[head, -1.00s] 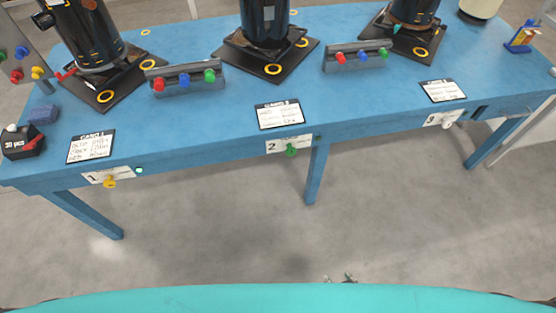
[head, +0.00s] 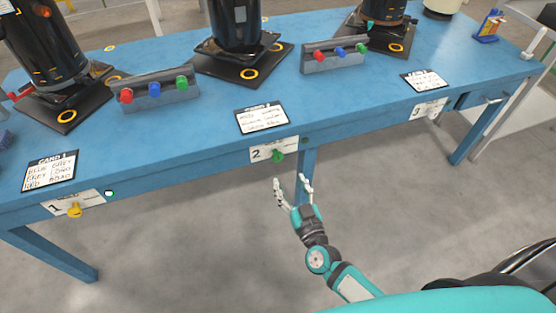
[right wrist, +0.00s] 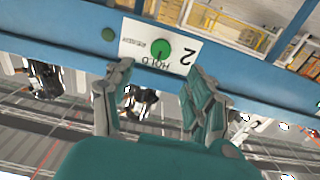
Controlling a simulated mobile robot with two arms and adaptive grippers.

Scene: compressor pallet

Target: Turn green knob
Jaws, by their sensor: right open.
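The green knob (head: 278,156) sits on the white plate marked 2 on the front edge of the blue table. In the right wrist view the knob (right wrist: 154,49) shows upside down on its plate with "HOLD" beside it, just beyond my fingertips. My right gripper (head: 291,184) is open and empty, below and slightly right of the knob in the head view. Its fingers (right wrist: 156,80) are spread apart in the right wrist view, with a gap between them and the knob. My left gripper is in neither current view.
The blue table (head: 210,135) carries black machines (head: 235,25) and rails with red, blue and green knobs (head: 155,88). A yellow knob (head: 74,210) is on plate 1. Instruction cards (head: 263,117) lie near the front edge. A table leg (head: 303,165) stands behind my right gripper.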

